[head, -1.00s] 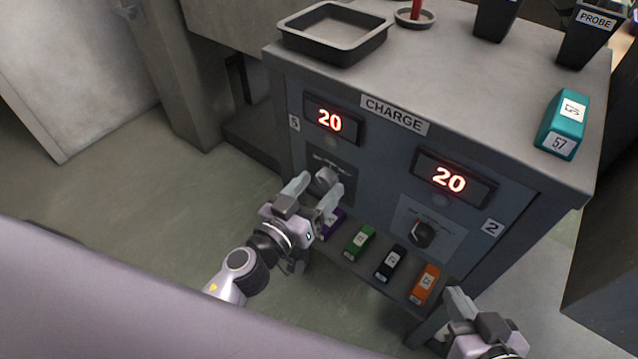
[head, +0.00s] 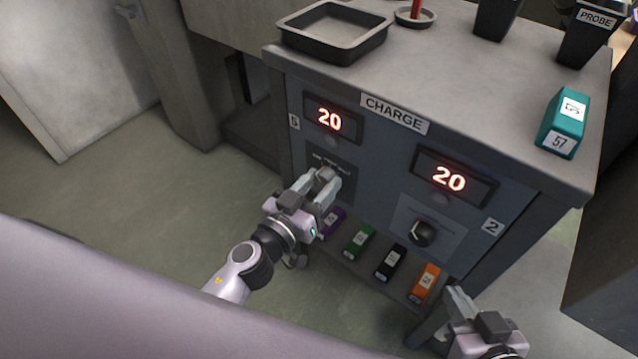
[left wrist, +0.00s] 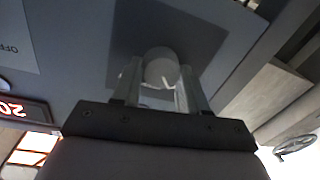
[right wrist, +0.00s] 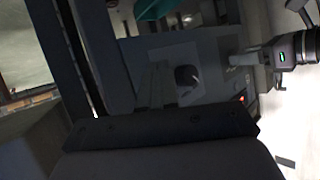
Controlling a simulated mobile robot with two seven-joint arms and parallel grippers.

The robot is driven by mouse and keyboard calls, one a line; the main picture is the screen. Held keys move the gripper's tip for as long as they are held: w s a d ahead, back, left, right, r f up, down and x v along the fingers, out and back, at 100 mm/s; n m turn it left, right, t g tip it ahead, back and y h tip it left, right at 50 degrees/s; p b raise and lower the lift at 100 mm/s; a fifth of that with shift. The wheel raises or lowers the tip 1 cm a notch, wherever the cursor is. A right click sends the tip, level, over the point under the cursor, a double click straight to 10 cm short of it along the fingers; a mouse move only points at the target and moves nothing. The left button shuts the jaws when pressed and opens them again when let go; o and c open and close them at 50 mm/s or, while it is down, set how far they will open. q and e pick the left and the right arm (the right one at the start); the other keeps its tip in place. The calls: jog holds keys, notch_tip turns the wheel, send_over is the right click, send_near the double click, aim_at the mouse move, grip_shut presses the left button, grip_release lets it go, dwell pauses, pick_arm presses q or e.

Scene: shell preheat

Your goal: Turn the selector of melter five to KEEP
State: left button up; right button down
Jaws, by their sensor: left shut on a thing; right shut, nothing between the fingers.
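Melter five is the left half of the cabinet front, with a "5" label (head: 294,122) and a display (head: 331,119) reading 20. Its selector knob (head: 325,174) sits on a dark plate (head: 338,163) below the display. My left gripper (head: 322,184) is shut on this knob; in the left wrist view the two fingers hold the round knob (left wrist: 161,68) from both sides. The plate's lettering and the pointer are too covered or small to read. My right gripper (head: 456,303) is shut and empty at the lower right, in front of the cabinet.
Melter two has a display (head: 451,178) reading 20 and a black selector (head: 422,233). Purple, green, black and orange blocks (head: 425,283) lie on a low ledge. On top are a tray (head: 335,49), a teal block (head: 562,125) and dark bins (head: 590,38).

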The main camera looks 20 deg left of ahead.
pick_arm(q)
jog(key=shift+m, duration=0.9)
jog(key=shift+f+m+b, duration=0.1)
jog(key=shift+m+b, duration=0.35)
jog(key=shift+m, duration=0.35)
jog(key=m, duration=0.5)
jog(key=shift+b, duration=0.35)
pick_arm(e)
jog(key=shift+w+a+f+y, duration=0.15)
jog(key=shift+w+a+y, duration=0.2)
jog(key=shift+a, duration=0.35)
jog(key=shift+s, duration=0.1)
pick_arm(q)
jog(key=o, duration=1)
jog(key=shift+o, duration=0.2)
jog(key=shift+s, duration=0.15)
jog(key=v, duration=0.7)
pick_arm(e)
jog(key=shift+s+d, duration=0.1)
